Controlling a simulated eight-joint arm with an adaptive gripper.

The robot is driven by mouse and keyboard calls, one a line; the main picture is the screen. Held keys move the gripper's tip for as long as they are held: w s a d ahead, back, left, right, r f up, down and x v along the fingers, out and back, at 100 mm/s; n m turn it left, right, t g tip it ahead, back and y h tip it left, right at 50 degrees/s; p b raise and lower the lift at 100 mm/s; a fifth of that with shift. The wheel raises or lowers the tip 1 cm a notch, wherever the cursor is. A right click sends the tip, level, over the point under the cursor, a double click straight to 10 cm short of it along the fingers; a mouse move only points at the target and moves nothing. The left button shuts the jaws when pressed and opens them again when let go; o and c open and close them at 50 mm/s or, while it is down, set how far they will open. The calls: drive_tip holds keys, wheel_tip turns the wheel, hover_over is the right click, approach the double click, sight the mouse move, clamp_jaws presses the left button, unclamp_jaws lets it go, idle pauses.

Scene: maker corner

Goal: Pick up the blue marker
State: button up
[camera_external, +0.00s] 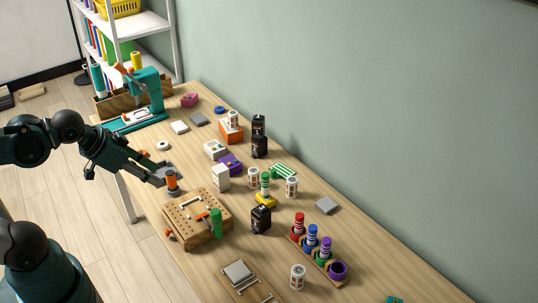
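A blue item with a white band (311,237), which looks like the blue marker, stands upright in a wooden holder (338,284) on the right part of the table. My gripper (167,174) is over the table's left edge, far to the left of the holder and apart from the blue item. Its fingers look spread. An orange and dark upright item (171,182) shows right by the fingertips; I cannot tell whether they touch.
A wooden pegboard block (190,222) with a green cylinder (216,223) lies between my gripper and the holder. A green wall (400,120) borders the table.

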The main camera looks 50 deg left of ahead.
drive_tip(key=shift+o, duration=0.5)
idle(0.4)
drive_tip(key=w+d+r+m+g+p, duration=0.2)
drive_tip(key=w+d+r+m+p, duration=0.4)
drive_tip(key=w, duration=0.5)
drive_tip(key=m+g+p, duration=0.5)
drive_tip(key=m+p, duration=0.5)
drive_tip(key=m, duration=0.3)
hover_over(313, 227)
drive_tip(key=f, duration=1.2)
drive_tip(key=shift+a+f, duration=0.1)
drive_tip(key=shift+a, duration=0.3)
drive_tip(key=shift+d+f+m, duration=0.4)
drive_tip(key=shift+f, duration=0.1)
drive_tip(key=shift+f, duration=1.3)
